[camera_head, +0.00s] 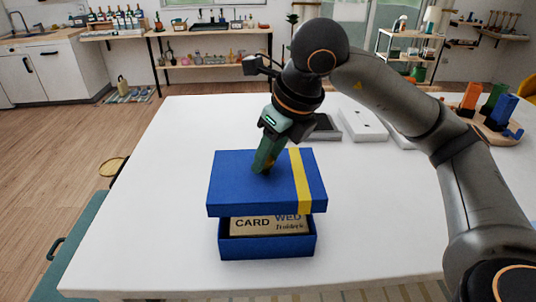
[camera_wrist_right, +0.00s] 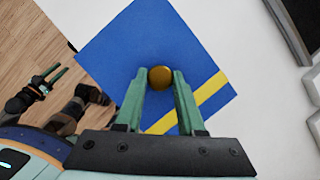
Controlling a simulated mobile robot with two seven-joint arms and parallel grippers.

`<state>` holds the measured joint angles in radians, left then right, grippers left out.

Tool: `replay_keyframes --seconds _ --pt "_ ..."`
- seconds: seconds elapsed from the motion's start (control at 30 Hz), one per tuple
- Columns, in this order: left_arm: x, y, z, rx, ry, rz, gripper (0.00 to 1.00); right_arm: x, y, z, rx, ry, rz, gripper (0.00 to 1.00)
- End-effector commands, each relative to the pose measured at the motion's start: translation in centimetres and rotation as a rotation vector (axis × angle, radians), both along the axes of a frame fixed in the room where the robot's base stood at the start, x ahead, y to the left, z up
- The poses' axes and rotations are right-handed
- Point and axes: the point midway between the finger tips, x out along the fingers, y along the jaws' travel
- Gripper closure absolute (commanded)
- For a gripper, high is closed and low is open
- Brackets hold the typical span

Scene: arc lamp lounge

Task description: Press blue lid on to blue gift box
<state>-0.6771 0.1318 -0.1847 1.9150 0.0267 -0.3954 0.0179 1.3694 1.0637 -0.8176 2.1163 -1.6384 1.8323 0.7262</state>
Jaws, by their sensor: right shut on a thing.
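The blue lid (camera_head: 240,180) with a yellow stripe is held level above the open blue gift box (camera_head: 265,247). A gap shows between them at the front. The lid hides the box there. My left gripper (camera_wrist_right: 46,80) shows small at the left of the wrist view, its fingers apart and empty.
The box stands near the front of a white table (camera_head: 150,215) with free room at left. Behind are grey and white trays (camera_head: 362,124). At right back is a wooden rack (camera_head: 490,128) with coloured blocks. My right arm spans the right side.

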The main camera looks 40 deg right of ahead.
Motion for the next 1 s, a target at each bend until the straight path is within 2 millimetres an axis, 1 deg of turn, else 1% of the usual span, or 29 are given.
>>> replay_keyframes --seconds 0.17,0.23,0.37,0.5,0.6,0.8,1.0 --pt "0.0 0.0 -0.4 0.0 0.001 0.0 0.6 0.0 0.0 -0.2 0.001 0.0 0.001 1.0" --pt "-0.1 0.0 -0.8 0.0 0.005 -0.001 0.6 0.0 0.0 -0.6 0.001 0.0 0.001 1.0" --pt "-0.2 -0.3 -1.8 -0.003 0.018 -0.006 0.6 0.0 0.0 -1.8 0.001 0.0 0.001 1.0" --pt "-0.1 -1.2 -2.6 -0.014 0.021 -0.02 0.6 0.0 0.0 -3.2 0.001 0.0 0.001 1.0" --pt "0.4 -1.9 -2.7 -0.023 0.013 -0.031 0.6 0.0 0.0 -4.1 0.001 0.0 0.001 1.0" --pt "1.4 -2.6 -2.7 -0.03 -0.002 -0.046 0.6 0.0 0.0 -5.4 0.0 -0.001 0.001 1.0" --pt "1.3 -3.0 -3.0 -0.033 0.008 -0.057 0.6 0.0 0.0 -5.8 0.0 -0.001 0.001 1.0"
